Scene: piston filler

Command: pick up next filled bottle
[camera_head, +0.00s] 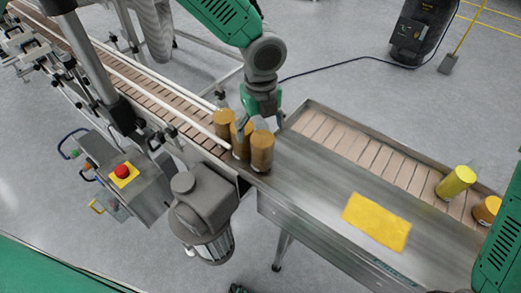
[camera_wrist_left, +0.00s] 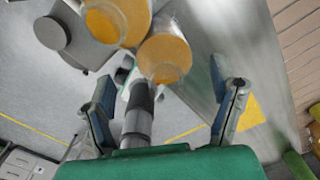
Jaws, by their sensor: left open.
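Several amber bottles stand at the conveyor's end in the head view: a rear one (camera_head: 223,123), a middle one (camera_head: 240,140) and a front one (camera_head: 262,151) nearest the metal table. My left gripper (camera_head: 262,112) is just behind them, partly hidden by the bottles. In the left wrist view its two fingers (camera_wrist_left: 168,98) are spread wide with nothing held between them. One amber bottle (camera_wrist_left: 165,57) shows ahead of the gap, and another (camera_wrist_left: 118,20) is up and left of it. Whether a finger touches a bottle cannot be told. My right gripper is not in view.
The slatted conveyor (camera_head: 150,95) has rails and comes from upper left. A bare metal table (camera_head: 310,190) carries a yellow mat (camera_head: 377,221). Beyond it, a second slatted track (camera_head: 365,150) holds a yellow bottle (camera_head: 456,181) and an amber one (camera_head: 487,210). A motor (camera_head: 203,205) sits in front.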

